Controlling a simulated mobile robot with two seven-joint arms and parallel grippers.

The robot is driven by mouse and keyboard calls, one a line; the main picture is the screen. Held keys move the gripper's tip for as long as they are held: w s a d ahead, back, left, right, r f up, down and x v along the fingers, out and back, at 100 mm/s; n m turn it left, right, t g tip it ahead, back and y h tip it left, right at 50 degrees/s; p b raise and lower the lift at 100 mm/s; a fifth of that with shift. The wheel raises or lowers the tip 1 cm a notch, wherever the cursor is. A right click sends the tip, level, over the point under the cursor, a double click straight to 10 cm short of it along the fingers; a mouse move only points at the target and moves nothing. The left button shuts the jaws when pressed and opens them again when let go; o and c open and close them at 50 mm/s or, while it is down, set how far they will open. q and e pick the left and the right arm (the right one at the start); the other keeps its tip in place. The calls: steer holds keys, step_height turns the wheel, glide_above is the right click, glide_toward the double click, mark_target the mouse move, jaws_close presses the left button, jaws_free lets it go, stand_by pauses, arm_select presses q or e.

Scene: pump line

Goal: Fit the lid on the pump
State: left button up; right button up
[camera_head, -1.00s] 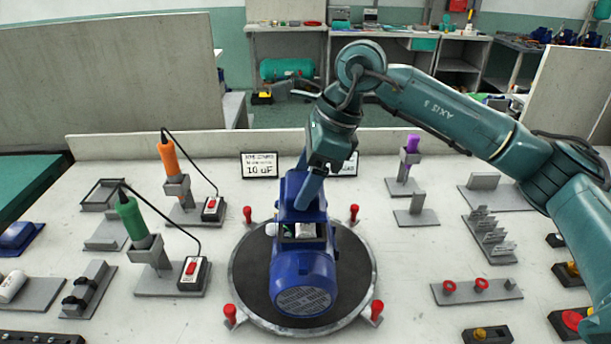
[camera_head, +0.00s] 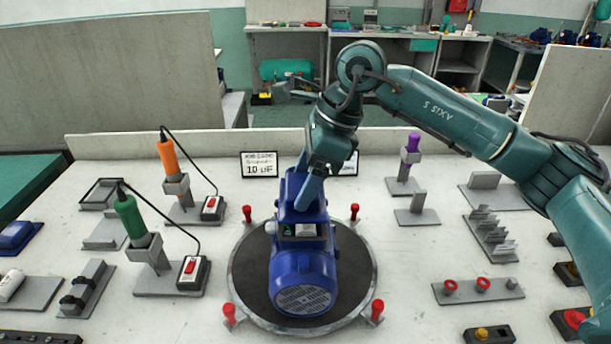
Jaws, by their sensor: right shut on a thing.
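A blue pump (camera_head: 303,280) stands on a round dark turntable (camera_head: 250,285) in the middle of the bench. An opening in its top shows small white and green parts (camera_head: 305,230). My right gripper (camera_head: 306,203) reaches down over the far part of the pump, just behind the opening. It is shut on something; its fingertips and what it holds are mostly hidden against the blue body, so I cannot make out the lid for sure. A blue piece (camera_head: 15,233) lies at the far left of the bench. My left gripper is not in view.
Red-capped posts (camera_head: 355,211) stand around the turntable. An orange screwdriver (camera_head: 168,158) and a green one (camera_head: 130,215) stand in holders at left with cables. A purple-handled tool (camera_head: 412,144), grey racks (camera_head: 487,235) and buttons (camera_head: 480,334) stand at right.

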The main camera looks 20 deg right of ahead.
steer(key=shift+f+b, duration=1.2)
steer(key=shift+f, duration=0.35)
stand_by(0.4)
steer(key=o, duration=1.1)
steer(key=shift+r, duration=0.2)
steer(key=shift+p+v, duration=1.55)
steer(key=shift+v, duration=1.4)
steer(key=shift+f, duration=0.1)
steer(key=shift+d, duration=0.1)
steer(key=v, duration=1.3)
